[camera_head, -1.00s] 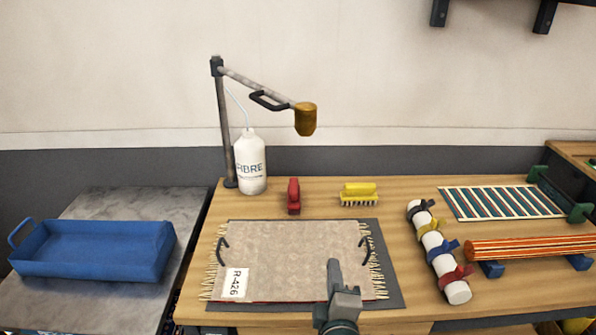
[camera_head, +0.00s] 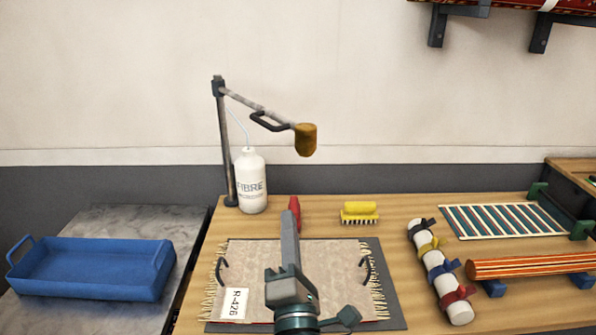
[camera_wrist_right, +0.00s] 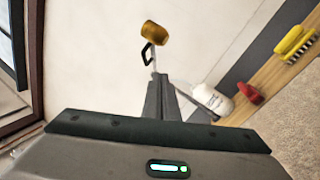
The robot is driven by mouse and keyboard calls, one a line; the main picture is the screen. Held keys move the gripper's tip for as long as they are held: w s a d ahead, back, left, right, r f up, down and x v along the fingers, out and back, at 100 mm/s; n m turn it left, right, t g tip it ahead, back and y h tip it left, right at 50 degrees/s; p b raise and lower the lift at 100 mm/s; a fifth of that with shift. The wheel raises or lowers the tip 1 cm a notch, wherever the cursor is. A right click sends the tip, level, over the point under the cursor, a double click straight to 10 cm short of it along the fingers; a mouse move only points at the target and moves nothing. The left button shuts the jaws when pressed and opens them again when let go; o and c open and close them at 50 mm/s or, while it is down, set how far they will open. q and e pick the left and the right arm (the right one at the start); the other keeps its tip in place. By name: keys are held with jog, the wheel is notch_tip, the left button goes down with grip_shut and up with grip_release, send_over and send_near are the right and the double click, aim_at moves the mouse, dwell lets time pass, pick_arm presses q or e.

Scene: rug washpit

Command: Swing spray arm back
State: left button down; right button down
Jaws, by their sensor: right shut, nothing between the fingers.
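The spray arm (camera_head: 258,106) is a grey boom on an upright post (camera_head: 226,150) at the back left of the wooden table. It reaches right over the table and ends in an amber spray head (camera_head: 306,140). A dark loop handle (camera_head: 268,122) hangs under the boom. My right gripper (camera_head: 289,216) is shut and empty above the rug, below and apart from the handle. In the right wrist view, the gripper (camera_wrist_right: 158,80) points toward the spray head (camera_wrist_right: 155,33) and the handle (camera_wrist_right: 147,54). My left gripper is not in view.
A white bottle (camera_head: 251,180) stands beside the post. A red tool (camera_head: 295,208), partly hidden by my gripper, and a yellow brush (camera_head: 359,212) lie behind the beige rug (camera_head: 330,262). A strapped white roll (camera_head: 437,268) lies right; a blue tray (camera_head: 90,268) sits left. The space around the boom is clear.

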jog(key=shift+w, duration=0.15)
jog(key=d+p+x, duration=0.1)
jog(key=p+x, duration=0.2)
jog(key=x, duration=0.3)
jog(key=d+r+p+x, duration=0.1)
jog(key=p+x, duration=0.2)
jog(key=x, duration=0.3)
jog(key=shift+w+d, duration=0.2)
jog(key=shift+d, duration=0.15)
